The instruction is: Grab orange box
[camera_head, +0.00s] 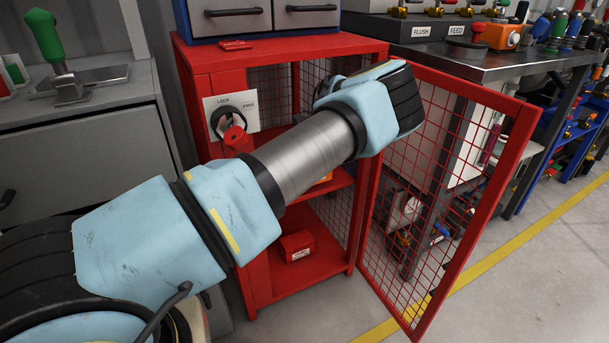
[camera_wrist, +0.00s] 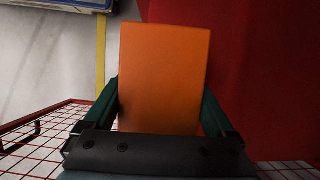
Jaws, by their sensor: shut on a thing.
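In the wrist view, my gripper (camera_wrist: 160,112) is shut on the orange box (camera_wrist: 163,65), with one dark green finger along each side of it. The box's flat orange face fills the middle of that view. Red shelf surface (camera_wrist: 250,60) lies to its right and behind it. In the head view, my arm reaches across the red mesh cabinet (camera_head: 262,268). A small orange patch shows under my arm on the cabinet's middle shelf. My gripper is hidden there behind my arm.
The cabinet's mesh door (camera_head: 440,180) stands open to the right. A small red box (camera_head: 298,245) sits on the lower shelf. A lock plate (camera_head: 231,115) is on the cabinet's left side. A workbench (camera_head: 480,66) stands behind the door, and grey drawers (camera_head: 90,150) are at left.

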